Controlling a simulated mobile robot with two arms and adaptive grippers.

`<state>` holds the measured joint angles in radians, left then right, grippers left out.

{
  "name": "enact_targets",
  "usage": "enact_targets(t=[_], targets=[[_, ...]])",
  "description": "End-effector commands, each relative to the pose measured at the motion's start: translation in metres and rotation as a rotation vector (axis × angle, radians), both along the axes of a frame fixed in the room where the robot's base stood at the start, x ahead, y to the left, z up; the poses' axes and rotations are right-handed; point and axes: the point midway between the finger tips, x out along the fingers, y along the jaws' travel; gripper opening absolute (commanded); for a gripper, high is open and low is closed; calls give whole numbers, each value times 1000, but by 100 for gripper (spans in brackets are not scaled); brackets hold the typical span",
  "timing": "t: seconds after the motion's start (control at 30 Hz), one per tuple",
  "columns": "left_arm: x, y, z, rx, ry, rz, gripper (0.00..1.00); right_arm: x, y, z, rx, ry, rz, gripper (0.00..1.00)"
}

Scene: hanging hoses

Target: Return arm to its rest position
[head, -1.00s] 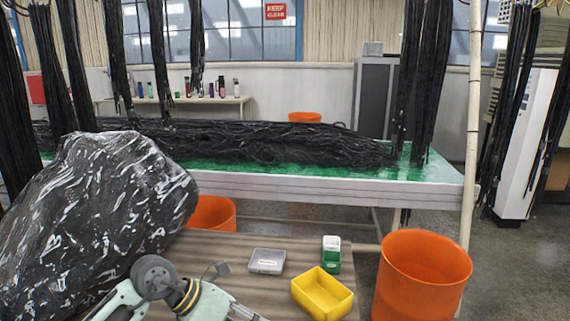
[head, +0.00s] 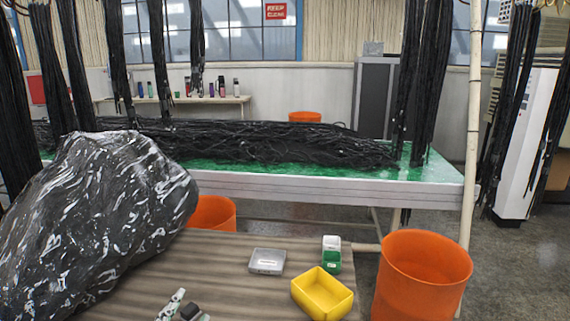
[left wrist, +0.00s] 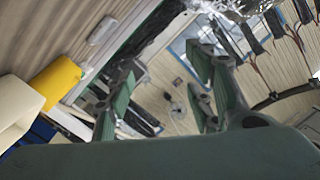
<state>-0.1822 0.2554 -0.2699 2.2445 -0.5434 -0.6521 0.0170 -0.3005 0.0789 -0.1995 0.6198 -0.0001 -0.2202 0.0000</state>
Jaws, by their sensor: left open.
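My left gripper (head: 180,308) shows only as a small part at the bottom edge of the head view, over the near side of the brown striped table (head: 225,285). In the left wrist view the two green fingers of the left gripper (left wrist: 158,85) stand wide apart with nothing between them. The rest of the left arm is out of the head view. My right gripper is in neither view.
On the table are a grey box (head: 267,261), a green-and-white box (head: 332,262) and a yellow bin (head: 322,293). A black plastic-wrapped bulk (head: 95,220) stands left. An orange barrel (head: 422,285) stands right. Black hoses (head: 260,144) lie on the green-topped bench (head: 300,179).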

Motion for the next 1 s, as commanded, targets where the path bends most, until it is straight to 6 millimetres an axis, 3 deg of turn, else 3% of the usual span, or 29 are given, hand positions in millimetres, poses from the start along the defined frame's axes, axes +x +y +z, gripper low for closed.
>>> enact_targets(t=[0.03,0.1,0.2,0.3,0.43,0.63,0.87,1.0], targets=[[-18,10,-30,-65,119,49,49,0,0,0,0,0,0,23],[-46,21,-73,-150,293,114,49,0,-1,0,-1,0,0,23],[-94,27,-122,-245,520,184,49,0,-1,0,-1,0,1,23],[-139,26,-155,-314,706,227,49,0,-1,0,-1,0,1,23],[-192,19,-182,-375,904,262,49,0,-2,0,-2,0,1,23],[-266,6,-203,-441,1160,288,49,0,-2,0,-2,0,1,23],[-251,4,-261,-431,1183,293,49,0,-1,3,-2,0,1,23],[-248,3,-304,-426,1200,296,49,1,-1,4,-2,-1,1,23]])
